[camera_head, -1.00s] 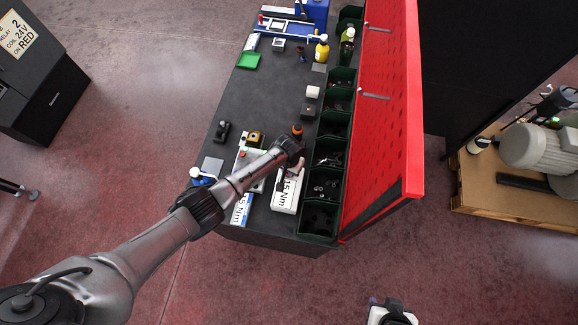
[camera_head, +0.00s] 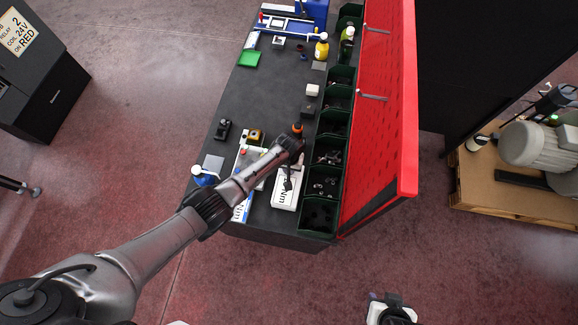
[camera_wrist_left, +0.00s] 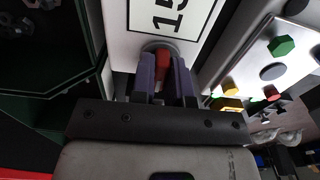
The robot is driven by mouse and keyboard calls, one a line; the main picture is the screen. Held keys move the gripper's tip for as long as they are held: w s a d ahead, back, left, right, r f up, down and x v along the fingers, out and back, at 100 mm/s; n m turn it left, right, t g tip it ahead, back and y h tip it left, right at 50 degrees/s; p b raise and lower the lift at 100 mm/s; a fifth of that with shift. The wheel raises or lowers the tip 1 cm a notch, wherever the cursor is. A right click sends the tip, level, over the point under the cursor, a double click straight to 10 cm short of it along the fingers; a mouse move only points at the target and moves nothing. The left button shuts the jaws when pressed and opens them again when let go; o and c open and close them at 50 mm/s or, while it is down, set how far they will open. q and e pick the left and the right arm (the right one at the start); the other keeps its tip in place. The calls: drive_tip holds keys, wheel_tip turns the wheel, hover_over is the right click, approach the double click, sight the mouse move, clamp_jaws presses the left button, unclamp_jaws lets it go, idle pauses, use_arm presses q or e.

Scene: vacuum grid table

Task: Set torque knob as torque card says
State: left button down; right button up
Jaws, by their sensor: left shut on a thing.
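A white box (camera_head: 286,200) with large black lettering ending in "Nm" lies near the front of the table. The wrist view shows its bordered label (camera_wrist_left: 172,18), with "15" readable. My left gripper (camera_wrist_left: 163,85) is at the end of this box, its two fingers shut on a small part with a red middle and a round grey base, apparently the torque knob (camera_wrist_left: 161,70). Its pointer setting is hidden between the fingers.
Green bins (camera_head: 327,155) line the right side, below a red perforated panel (camera_head: 385,100). A panel with coloured buttons (camera_wrist_left: 280,65) is beside the box. A blue-and-white bottle (camera_head: 203,175) stands at the left edge. The middle of the table (camera_head: 265,95) is clear.

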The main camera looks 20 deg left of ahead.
use_arm(q)
drive_tip(key=shift+w+r, duration=0.1)
drive_tip(key=c, duration=1.1)
unclamp_jaws()
drive_tip(key=shift+r, duration=0.45)
wheel_tip(320, 180, up, 13)
drive_tip(key=shift+f+p, duration=0.1)
drive_tip(key=shift+p, duration=0.4)
